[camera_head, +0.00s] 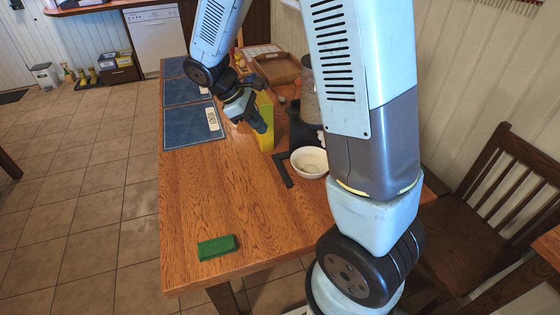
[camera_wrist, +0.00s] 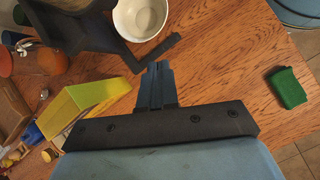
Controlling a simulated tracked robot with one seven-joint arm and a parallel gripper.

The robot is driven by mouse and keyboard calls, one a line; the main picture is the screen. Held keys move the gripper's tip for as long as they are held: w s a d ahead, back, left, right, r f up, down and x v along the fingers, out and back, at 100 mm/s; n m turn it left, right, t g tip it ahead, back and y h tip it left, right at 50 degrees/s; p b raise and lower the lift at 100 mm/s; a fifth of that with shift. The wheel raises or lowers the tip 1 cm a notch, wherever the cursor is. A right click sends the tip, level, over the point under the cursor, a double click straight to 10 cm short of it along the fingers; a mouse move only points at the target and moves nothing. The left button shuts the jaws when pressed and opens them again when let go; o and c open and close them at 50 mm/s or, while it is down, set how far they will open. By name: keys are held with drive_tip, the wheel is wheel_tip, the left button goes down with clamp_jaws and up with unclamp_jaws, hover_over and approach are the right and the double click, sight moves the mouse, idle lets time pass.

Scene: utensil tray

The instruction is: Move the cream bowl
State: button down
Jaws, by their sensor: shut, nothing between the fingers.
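The cream bowl (camera_head: 309,162) stands upright on the wooden table (camera_head: 215,185), partly covered by my arm in the head view. In the wrist view the bowl (camera_wrist: 141,17) is at the top, cut by the frame edge, and looks empty. My gripper (camera_wrist: 158,66) is shut and empty, with its fingertips pointing toward the bowl but apart from it. In the head view my gripper (camera_head: 262,128) hangs over the table, left of the bowl and beside the yellow box.
A black angled piece (camera_head: 283,169) lies just left of the bowl. A yellow-green box (camera_wrist: 85,103) is near my gripper. A green block (camera_head: 216,247) lies at the front. Blue mats (camera_head: 190,126) and a wooden tray (camera_head: 278,70) are farther back. The table's front middle is clear.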

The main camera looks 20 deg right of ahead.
drive_tip(key=w+a+f+n+h, duration=0.3)
drive_tip(key=a+f+n, duration=0.1)
drive_tip(key=f, duration=0.5)
drive_tip(key=x, duration=1)
drive_tip(key=shift+s+d+f, duration=0.15)
drive_tip(key=shift+s+d, duration=0.1)
drive_tip(key=shift+s, duration=0.05)
drive_tip(key=shift+s+d, duration=0.2)
drive_tip(key=shift+d, duration=0.85)
drive_tip(key=shift+s+d, duration=0.15)
drive_tip(key=shift+d, duration=0.6)
